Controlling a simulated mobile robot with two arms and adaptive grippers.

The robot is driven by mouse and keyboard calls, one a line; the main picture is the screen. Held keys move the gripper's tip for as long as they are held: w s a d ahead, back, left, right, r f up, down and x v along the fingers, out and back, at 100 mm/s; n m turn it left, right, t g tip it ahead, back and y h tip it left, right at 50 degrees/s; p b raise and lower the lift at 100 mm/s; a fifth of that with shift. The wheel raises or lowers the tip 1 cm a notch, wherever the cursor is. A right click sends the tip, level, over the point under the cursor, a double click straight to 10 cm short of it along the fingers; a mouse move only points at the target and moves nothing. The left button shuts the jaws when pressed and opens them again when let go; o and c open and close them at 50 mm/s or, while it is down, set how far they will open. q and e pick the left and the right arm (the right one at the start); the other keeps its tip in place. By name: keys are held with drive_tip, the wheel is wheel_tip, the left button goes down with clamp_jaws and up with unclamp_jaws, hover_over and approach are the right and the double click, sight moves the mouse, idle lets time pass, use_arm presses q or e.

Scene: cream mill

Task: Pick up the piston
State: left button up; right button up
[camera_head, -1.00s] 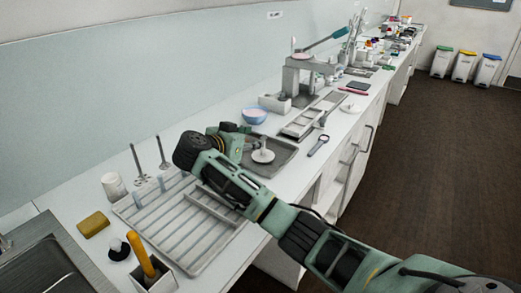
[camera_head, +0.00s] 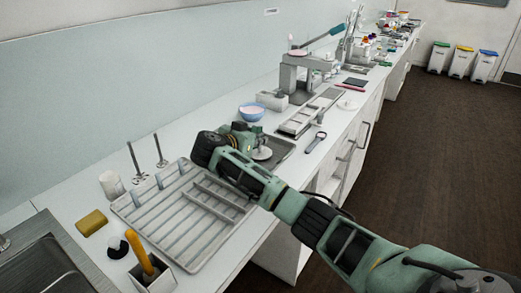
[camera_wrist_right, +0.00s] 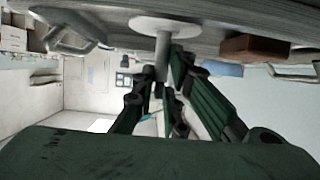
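The piston, a white disc with an upright stem, stands on a grey tray (camera_head: 284,150) in the head view; its disc (camera_head: 262,154) shows just right of my right gripper (camera_head: 254,139). In the right wrist view, which looks upside down, the piston's disc (camera_wrist_right: 168,24) is at the top and its stem runs down among the dark green fingertips of the right gripper (camera_wrist_right: 164,68). The fingertips lie close around the stem. Whether they press on it cannot be told. My left gripper is out of view.
A slatted grey rack (camera_head: 180,225) lies under my right forearm. Two thin metal rods (camera_head: 136,160) stand behind it. A pink-filled blue bowl (camera_head: 251,112), a spoon-like tool (camera_head: 316,141) and a lever press (camera_head: 300,75) are farther along. A cup with an orange handle (camera_head: 150,270) is in front.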

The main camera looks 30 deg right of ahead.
clamp_jaws()
drive_tip(key=shift+r, duration=0.5)
wheel_tip(320, 180, up, 3)
drive_tip(key=shift+f, duration=0.1)
drive_tip(key=s+d+r, duration=0.2)
drive_tip(key=d+r, duration=0.1)
drive_tip(key=d, duration=0.2)
drive_tip(key=s+d+r+b, duration=0.1)
drive_tip(key=s+d+r, duration=0.1)
drive_tip(key=d+r, duration=0.2)
drive_tip(key=shift+s+d+r, duration=0.15)
drive_tip(key=shift+s+d, duration=0.25)
drive_tip(key=shift+d, duration=0.45)
